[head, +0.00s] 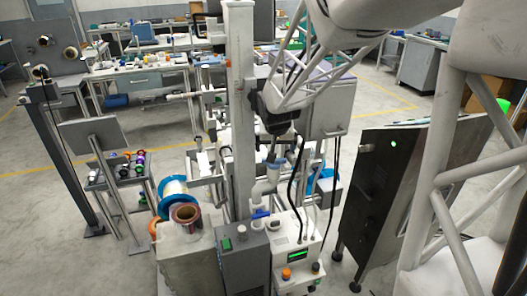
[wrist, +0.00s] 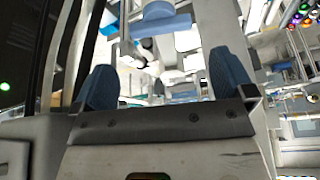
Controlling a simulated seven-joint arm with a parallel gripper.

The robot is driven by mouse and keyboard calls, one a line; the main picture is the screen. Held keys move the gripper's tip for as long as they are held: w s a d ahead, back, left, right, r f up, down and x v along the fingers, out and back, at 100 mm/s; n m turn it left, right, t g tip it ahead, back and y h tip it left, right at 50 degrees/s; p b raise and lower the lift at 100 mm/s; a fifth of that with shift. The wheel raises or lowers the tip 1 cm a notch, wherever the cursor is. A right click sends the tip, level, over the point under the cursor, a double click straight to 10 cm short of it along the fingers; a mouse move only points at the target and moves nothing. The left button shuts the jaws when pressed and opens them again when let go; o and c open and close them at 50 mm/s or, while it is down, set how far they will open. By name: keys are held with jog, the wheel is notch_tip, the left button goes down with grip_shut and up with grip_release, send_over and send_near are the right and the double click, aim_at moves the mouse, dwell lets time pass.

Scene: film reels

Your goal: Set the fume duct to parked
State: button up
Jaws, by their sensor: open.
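A pale grey jointed pipe that looks like the fume duct (head: 268,187) stands beside the tall pale column in the head view, above the grey and white boxes. A small blue part (head: 260,214) sits at its foot. I cannot tell its setting. My gripper (head: 272,155) hangs just above the pipe's upper end; at this size I cannot tell whether they touch. In the wrist view my gripper (wrist: 165,82) has two blue-padded fingers wide apart with nothing held between them. A blue rounded part (wrist: 160,22) shows beyond them; I cannot tell whether it belongs to the duct.
The tall column (head: 240,110) stands close left of my gripper. A white control box (head: 297,255) and a dark grey box (head: 243,262) are below. Blue and copper reels (head: 187,213) lie left. A dark panel (head: 375,190) stands right. Open floor lies between the machine and the back benches.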

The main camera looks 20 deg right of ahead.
jog(key=shift+x, duration=3.75)
jog(key=shift+c, duration=0.5)
jog(key=c, duration=0.9)
